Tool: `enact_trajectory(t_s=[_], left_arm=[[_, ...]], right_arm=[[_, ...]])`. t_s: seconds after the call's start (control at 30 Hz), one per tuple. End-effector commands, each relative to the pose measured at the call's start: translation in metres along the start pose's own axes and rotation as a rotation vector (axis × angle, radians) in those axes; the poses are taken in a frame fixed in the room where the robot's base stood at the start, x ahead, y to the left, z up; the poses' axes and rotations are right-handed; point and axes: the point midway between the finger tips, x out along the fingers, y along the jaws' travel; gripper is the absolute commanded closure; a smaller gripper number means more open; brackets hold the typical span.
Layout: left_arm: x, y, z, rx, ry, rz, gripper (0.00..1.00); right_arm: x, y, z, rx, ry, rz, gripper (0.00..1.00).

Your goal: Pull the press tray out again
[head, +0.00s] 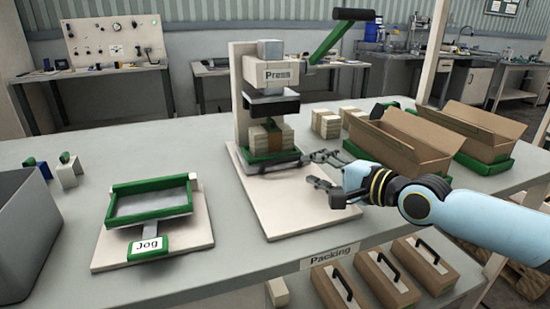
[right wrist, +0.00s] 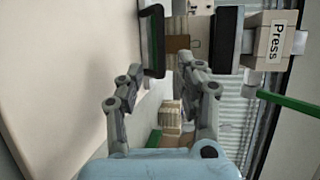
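The press (head: 279,73) stands upright on a pale base board, its dark press plate (head: 272,104) above the load. The press tray (head: 258,158), green-edged with a dark front bar, sits under the plate and carries a stack of pale blocks with a brown band (head: 273,136). My right gripper (head: 312,168) is open and empty, just right of the tray's front corner and above the board. In the right wrist view the fingers (right wrist: 160,63) are spread, with the tray's dark bar (right wrist: 156,30) beyond and between the tips. No contact is visible. My left gripper is out of view.
A green-edged jog tray (head: 150,203) is on a board at left, beside a grey bin (head: 28,232). Open cartons (head: 400,140) and loose block stacks (head: 326,123) stand at back right. The press board's front (head: 300,215) is clear. Handled boxes (head: 388,281) sit below the edge.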

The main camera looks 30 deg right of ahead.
Motion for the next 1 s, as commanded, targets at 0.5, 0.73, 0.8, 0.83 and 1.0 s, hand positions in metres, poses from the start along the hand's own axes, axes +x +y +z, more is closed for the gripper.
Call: enact_trajectory(t_s=[0.5,0.73,0.8,0.83,1.0], left_arm=[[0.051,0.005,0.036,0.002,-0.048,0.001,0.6],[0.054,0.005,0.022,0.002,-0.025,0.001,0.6],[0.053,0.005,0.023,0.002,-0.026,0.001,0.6],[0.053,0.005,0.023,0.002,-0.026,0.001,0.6],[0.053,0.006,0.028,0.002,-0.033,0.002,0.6]], right_arm=[[0.091,0.003,0.0,0.002,0.0,-0.001,0.64],[0.101,0.001,0.0,-0.001,-0.001,0.001,0.64],[0.101,0.001,0.0,-0.001,-0.001,0.001,0.64],[0.101,0.001,0.0,-0.001,-0.001,0.001,0.64],[0.101,0.001,0.0,-0.001,-0.001,0.001,0.74]])
